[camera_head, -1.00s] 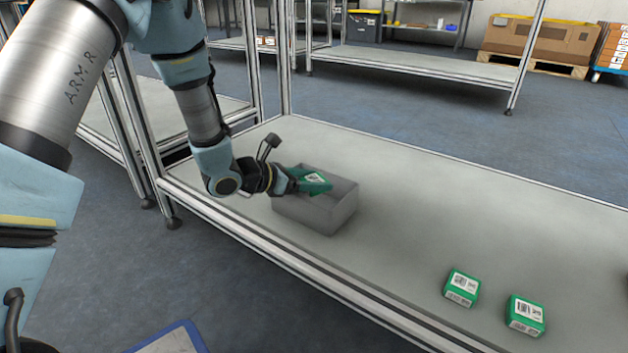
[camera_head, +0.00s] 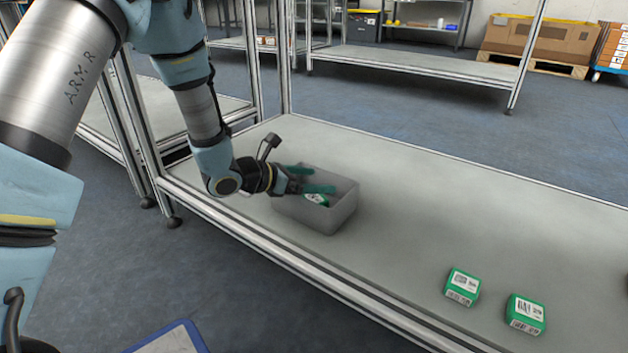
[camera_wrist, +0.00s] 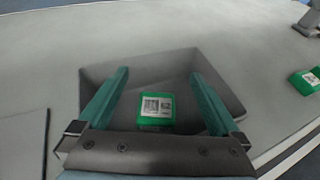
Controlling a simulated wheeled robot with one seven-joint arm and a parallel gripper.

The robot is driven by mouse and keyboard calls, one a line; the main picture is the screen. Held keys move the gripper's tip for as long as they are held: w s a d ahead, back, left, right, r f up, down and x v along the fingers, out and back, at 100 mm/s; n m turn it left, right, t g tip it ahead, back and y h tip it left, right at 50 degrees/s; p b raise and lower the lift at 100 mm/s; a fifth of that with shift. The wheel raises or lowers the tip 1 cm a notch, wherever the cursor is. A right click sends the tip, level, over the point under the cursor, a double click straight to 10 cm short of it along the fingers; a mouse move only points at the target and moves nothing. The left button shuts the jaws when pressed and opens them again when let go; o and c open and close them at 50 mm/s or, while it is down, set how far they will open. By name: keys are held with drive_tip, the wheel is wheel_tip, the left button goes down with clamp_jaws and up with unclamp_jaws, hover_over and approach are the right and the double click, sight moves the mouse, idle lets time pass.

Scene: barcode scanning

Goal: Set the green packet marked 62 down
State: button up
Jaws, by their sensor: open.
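A green packet (camera_wrist: 156,108) with a white printed label lies inside the grey bin, below and between my fingers; its number is too small to read. In the head view the packet (camera_head: 316,199) shows only in part behind a finger. My gripper (camera_head: 312,180) is open over the bin, with its two green fingers apart. The wrist view shows the fingers (camera_wrist: 158,88) on either side of the packet, not touching it. The grey bin (camera_head: 333,218) stands on the table near its left end.
Two more green packets, one (camera_head: 462,286) left of the other (camera_head: 525,313), lie on the grey table (camera_head: 420,220) at the front right. The table between them and the bin is clear. A metal post (camera_head: 286,60) rises at the table's far left corner.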

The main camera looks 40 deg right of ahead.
drive_tip(key=p+v, duration=0.4)
drive_tip(key=v, duration=0.8)
drive_tip(key=shift+r+p, duration=0.35)
drive_tip(key=shift+r, duration=0.05)
drive_tip(key=s+a+r+m+g+y, duration=0.1)
drive_tip(key=s+a+r+m+y, duration=0.15)
drive_tip(key=a+m, duration=0.4)
drive_tip(key=s+a+r+m+g+y, duration=0.1)
drive_tip(key=a+m+y, duration=0.25)
drive_tip(key=a, duration=0.65)
drive_tip(key=w+a+r+m+t+y, duration=0.1)
drive_tip(key=w+a+m+t+y, duration=0.1)
drive_tip(key=a, duration=0.8)
drive_tip(key=w+a+r+m+t+y, duration=0.2)
drive_tip(key=w+a+m+t+y, duration=0.1)
drive_tip(key=a, duration=0.8)
drive_tip(key=w+m+y, duration=0.1)
drive_tip(key=m+y, duration=0.1)
drive_tip(key=shift+a+r+m, duration=0.25)
drive_tip(key=shift+r+m, duration=0.05)
